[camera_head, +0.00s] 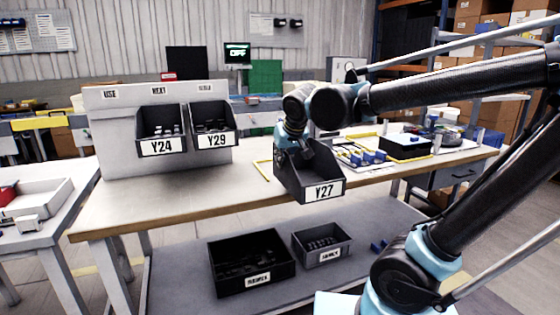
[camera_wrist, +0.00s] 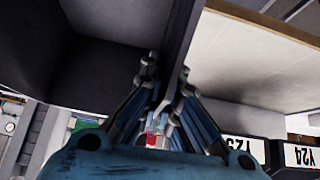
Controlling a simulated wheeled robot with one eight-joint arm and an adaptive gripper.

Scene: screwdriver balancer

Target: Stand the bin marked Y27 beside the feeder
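The bin marked Y27 (camera_head: 318,192) is dark grey with a white label facing the head camera. It hangs upright over the front edge of the workbench (camera_head: 190,196). My gripper (camera_head: 302,148) is shut on an upper wall of this bin. In the wrist view, the fingers (camera_wrist: 166,78) pinch a thin wall of the Y27 bin (camera_wrist: 95,75). I cannot tell for certain which item is the feeder. A black tray-like unit (camera_head: 405,147) with blue parts beside it stands on the bench to the right.
Yellow corner marks (camera_head: 262,170) lie on the bench behind the held bin. A large black bin (camera_head: 250,282) and a smaller grey bin (camera_head: 322,256) sit on the lower shelf.

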